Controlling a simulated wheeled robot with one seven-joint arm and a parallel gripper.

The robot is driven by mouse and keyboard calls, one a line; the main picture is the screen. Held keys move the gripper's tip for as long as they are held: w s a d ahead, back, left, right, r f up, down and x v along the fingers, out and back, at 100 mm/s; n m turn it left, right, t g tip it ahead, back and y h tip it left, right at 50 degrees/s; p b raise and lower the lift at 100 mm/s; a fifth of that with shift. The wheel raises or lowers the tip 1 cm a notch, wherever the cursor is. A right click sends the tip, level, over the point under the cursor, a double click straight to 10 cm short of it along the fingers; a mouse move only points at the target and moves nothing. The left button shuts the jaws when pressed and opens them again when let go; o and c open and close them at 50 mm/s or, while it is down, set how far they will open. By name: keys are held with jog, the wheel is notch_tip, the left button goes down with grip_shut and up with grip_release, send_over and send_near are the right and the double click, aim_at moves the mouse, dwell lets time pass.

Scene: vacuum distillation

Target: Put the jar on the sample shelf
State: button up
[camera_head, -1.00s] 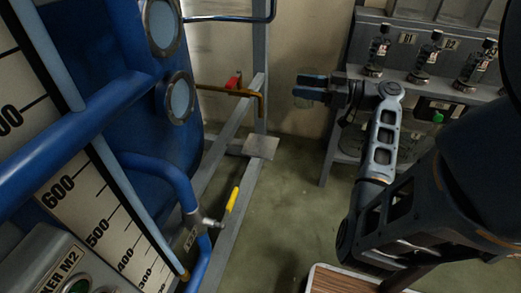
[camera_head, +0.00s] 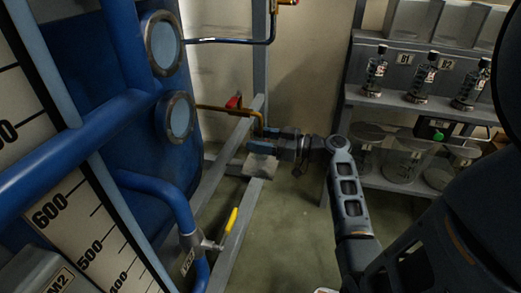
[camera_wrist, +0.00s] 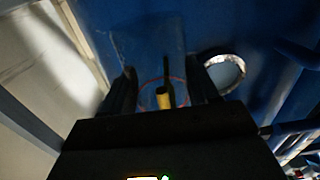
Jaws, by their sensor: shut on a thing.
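My gripper (camera_head: 264,140) reaches left, beside the metal frame near the brass pipe. It is shut on a clear jar. In the wrist view the jar (camera_wrist: 150,88) shows as a faint transparent outline with a reddish ring between the two dark fingers of my gripper (camera_wrist: 165,85). A yellow pipe end shows through the glass. In the head view the jar is hard to make out against the background. The sample shelf (camera_head: 425,107) stands at the right, apart from the gripper, with several small black-capped bottles (camera_head: 376,72) and labels including B2.
The large blue tank (camera_head: 75,70), blue pipes, a yellow-handled valve (camera_head: 231,222) and a brass pipe (camera_head: 235,109) crowd the left. Floor shows between tank and shelf.

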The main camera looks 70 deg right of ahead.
jog(key=shift+f, duration=1.8)
jog(key=shift+f+b, duration=0.2)
jog(key=shift+b, duration=0.3)
jog(key=o, duration=1.1)
jog(key=shift+r, duration=0.15)
jog(key=shift+r+p, duration=0.2)
jog(key=shift+p, duration=0.2)
jog(key=s, duration=0.8)
jog(key=s+d, duration=0.1)
jog(key=s, duration=0.3)
jog(key=shift+f, duration=0.15)
